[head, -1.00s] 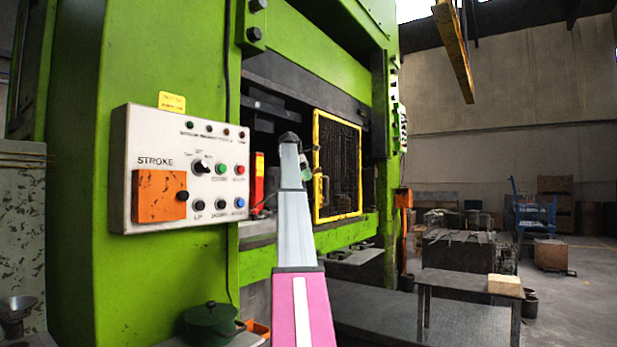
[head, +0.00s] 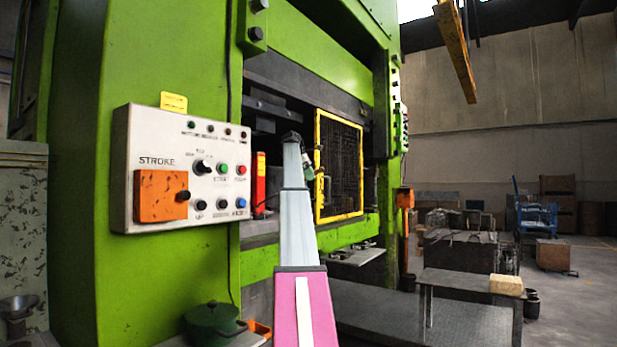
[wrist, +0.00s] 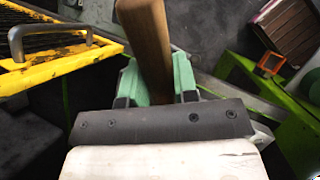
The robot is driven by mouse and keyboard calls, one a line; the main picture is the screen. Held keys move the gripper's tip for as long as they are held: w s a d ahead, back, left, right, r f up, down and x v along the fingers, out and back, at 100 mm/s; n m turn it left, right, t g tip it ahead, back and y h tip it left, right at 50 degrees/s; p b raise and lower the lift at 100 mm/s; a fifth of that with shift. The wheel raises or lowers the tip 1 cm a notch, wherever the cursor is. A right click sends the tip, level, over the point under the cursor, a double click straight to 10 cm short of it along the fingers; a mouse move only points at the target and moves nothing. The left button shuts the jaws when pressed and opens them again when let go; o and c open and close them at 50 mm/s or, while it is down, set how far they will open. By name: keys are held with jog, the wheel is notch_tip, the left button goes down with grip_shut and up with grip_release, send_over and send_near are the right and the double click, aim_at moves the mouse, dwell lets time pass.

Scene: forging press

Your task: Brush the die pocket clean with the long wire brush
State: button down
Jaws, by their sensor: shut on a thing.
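My gripper (wrist: 157,78) has green fingers shut on a brown wooden handle (wrist: 145,35), which fits the long wire brush. The handle runs out of the top of the wrist view, so its bristles do not show. In the head view my arm reaches toward the opening of the green press (head: 170,60), and a bit of my gripper shows at its far end (head: 308,170), left of the yellow-framed guard. The die pocket cannot be made out. The press interior is dark and partly behind my arm.
The yellow mesh guard (head: 318,205) stands at the opening; its frame and grey handle (wrist: 50,30) are close at left in the wrist view. A control panel (head: 150,215) is on the press's left post. A low table (head: 465,280) with a tan block (head: 506,284) stands right.

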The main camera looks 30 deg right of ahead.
jog(key=shift+w, duration=0.15)
dwell(0.3)
jog(key=shift+w+a, duration=0.2)
jog(key=shift+w, duration=0.25)
jog(key=shift+s, duration=0.2)
jog(key=shift+s+d+f, duration=0.1)
jog(key=shift+s+d, duration=0.1)
jog(key=shift+s, duration=0.25)
jog(key=shift+w, duration=0.2)
dwell(0.3)
jog(key=shift+w+a, duration=0.2)
jog(key=shift+w, duration=0.25)
jog(key=shift+s, duration=0.15)
